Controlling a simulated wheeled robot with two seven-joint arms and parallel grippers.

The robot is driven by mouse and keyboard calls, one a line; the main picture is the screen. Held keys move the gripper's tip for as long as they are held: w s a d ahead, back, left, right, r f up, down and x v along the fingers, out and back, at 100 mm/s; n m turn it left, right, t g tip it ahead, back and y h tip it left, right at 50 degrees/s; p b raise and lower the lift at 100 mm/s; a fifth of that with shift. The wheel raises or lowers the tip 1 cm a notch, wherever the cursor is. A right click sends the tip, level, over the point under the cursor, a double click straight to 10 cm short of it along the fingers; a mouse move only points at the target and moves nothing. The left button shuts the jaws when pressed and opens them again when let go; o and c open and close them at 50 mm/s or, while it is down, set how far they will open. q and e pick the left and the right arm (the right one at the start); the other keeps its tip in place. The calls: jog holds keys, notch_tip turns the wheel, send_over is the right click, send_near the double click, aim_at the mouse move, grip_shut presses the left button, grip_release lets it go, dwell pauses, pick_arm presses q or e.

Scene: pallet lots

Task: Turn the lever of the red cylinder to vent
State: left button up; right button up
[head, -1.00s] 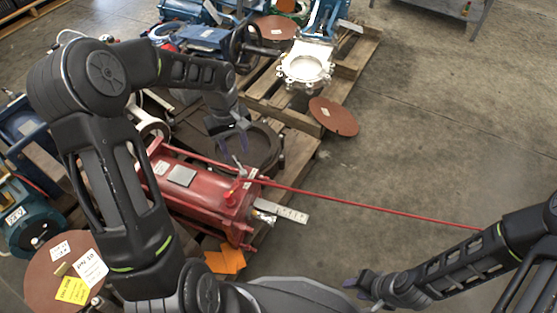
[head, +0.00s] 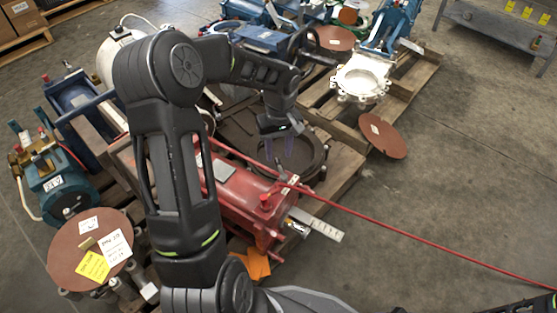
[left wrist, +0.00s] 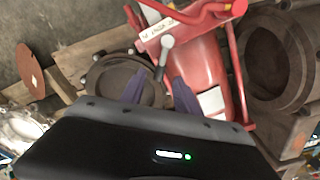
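The red cylinder (head: 240,197) lies on a wooden pallet, with a long red rod running out to the right. Its small grey lever (head: 281,169) stands by the labelled end block. In the left wrist view the lever (left wrist: 165,52) shows a rounded grey knob beside a white label with black print, too blurred to read. My left gripper (head: 279,152) is open and empty, just above the lever. In the left wrist view its two purple fingers (left wrist: 158,88) lie either side of the lever's lower part; I cannot tell whether they touch it.
A dark round flange (head: 310,160) lies right behind the cylinder. A white valve body (head: 361,82) and a brown disc (head: 383,136) are farther right. A brown disc with tags (head: 90,250) stands front left. The concrete floor at right is clear except for the red rod.

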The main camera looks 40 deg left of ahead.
aim_at(278, 161)
pick_arm(q)
notch_tip(278, 161, down, 3)
jog(key=shift+f+b, duration=0.2)
jog(key=shift+b, duration=0.25)
jog(key=shift+c, duration=0.4)
grip_shut()
dwell(0.7)
